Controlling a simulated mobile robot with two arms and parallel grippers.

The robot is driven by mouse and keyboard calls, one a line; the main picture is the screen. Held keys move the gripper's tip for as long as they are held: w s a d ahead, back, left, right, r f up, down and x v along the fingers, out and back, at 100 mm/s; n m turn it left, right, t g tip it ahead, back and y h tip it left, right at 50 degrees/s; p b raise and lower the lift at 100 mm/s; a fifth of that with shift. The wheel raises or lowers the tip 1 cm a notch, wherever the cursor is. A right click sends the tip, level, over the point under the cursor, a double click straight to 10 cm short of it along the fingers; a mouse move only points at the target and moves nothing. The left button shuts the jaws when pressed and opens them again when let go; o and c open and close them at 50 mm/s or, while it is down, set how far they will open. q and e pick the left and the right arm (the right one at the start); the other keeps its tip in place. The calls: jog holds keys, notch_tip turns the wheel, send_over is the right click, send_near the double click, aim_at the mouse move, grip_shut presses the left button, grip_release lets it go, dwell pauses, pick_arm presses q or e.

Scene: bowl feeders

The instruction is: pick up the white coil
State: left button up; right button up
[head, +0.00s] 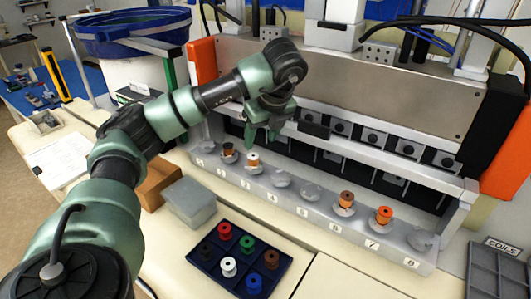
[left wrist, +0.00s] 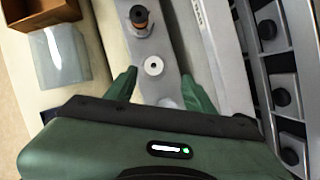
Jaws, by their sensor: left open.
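A white-topped coil (head: 252,160) sits on a seat of the feeder rail, near its left end. In the left wrist view this white coil (left wrist: 153,66) shows as a white ring with a dark hole, just beyond and between the fingertips. My left gripper (head: 262,137) is open and empty, pointing down above the rail near that coil. Its two green fingers (left wrist: 159,82) stand apart in the left wrist view. Another white coil (head: 229,267) stands in the dark blue tray (head: 215,278). My right gripper is not in view.
A brown coil (head: 228,151) sits on the neighbouring seat to the left. Two orange-brown coils (head: 345,201) (head: 384,215) sit farther right on the rail. The machine's metal panel (head: 380,80) rises behind. A grey box (head: 189,203) and brown box (head: 158,184) stand in front.

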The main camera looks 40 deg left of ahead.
aim_at(253, 155)
pick_arm(q)
jog(key=shift+s+a+f+b, duration=0.15)
jog(key=shift+s+a+f, duration=0.1)
jog(key=shift+f, duration=0.25)
jog(key=shift+s+a+f+b, duration=0.15)
jog(key=shift+a+f, duration=0.05)
jog(key=shift+f, duration=0.25)
jog(key=shift+a+f, duration=0.1)
jog(key=shift+f, duration=0.3)
jog(key=p+x, duration=0.1)
jog(key=x, duration=0.3)
jog(key=shift+a, duration=0.2)
grip_shut()
